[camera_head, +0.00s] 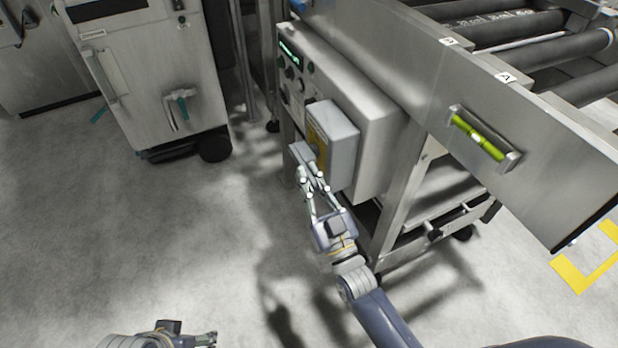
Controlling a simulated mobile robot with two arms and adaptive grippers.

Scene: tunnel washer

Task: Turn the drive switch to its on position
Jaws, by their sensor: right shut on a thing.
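The drive switch is a grey box (340,143) with a yellow plate (317,140) on its left-hand face, mounted on the control cabinet. A grey handle (301,151) sticks out from the yellow plate. My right gripper (309,175) is at this handle, its fingers closed on it; the fingers hide part of the handle. The switch's markings are too small to read, so I cannot tell which position it is in. My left gripper (208,339) is low at the bottom edge, far from the switch, partly cut off.
The steel control cabinet (378,110) carries a small display (290,52) and several knobs. A roller conveyor with a yellow-green spirit level (480,137) is at right. A white wheeled unit (150,70) stands at upper left. The floor (130,240) at left is clear.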

